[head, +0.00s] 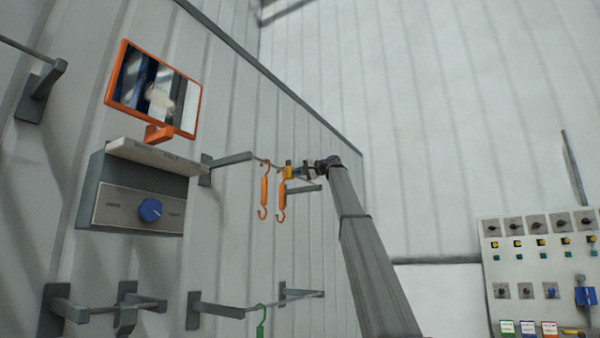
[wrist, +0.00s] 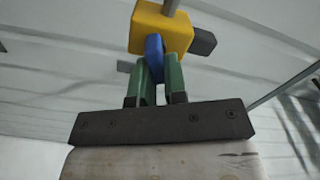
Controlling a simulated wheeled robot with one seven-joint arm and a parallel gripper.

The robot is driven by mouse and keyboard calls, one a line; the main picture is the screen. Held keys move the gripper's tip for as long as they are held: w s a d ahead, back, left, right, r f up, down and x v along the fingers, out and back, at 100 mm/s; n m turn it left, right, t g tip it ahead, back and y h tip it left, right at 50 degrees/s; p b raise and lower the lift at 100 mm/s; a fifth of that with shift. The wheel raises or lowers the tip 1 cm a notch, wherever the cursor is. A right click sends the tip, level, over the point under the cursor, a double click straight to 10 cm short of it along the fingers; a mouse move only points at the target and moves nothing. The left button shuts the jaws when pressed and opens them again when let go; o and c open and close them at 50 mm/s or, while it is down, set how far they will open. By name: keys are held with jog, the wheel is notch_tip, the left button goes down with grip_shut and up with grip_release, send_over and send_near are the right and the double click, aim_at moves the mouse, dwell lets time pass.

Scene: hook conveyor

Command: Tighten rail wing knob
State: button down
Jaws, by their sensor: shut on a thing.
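The wing knob (wrist: 154,58) is blue and sits on the near face of a yellow block (wrist: 172,27) in the wrist view. A grey rail (wrist: 170,7) meets the top of the block. My gripper (wrist: 158,72) has green fingers, shut on the blue knob from both sides. The knob is too small to make out clearly there.
Two orange hooks (head: 264,190) hang from the rail left of my gripper. A grey box with a blue dial (head: 150,210) and an orange-framed mirror (head: 152,88) are on the wall at left. A lower rail carries a green hook (head: 261,320). A control panel (head: 540,270) stands at right.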

jog(key=m, duration=0.4)
jog(key=shift+f+m, duration=0.3)
jog(key=shift+f, duration=0.05)
jog(key=shift+f+m, duration=0.15)
jog(key=shift+m, duration=1)
jog(key=shift+f+m, duration=0.1)
jog(key=shift+m, duration=1.05)
jog(key=c, duration=1.2)
grip_release()
jog(key=shift+o, duration=0.2)
jog(key=v, duration=1.1)
jog(key=shift+a, duration=0.1)
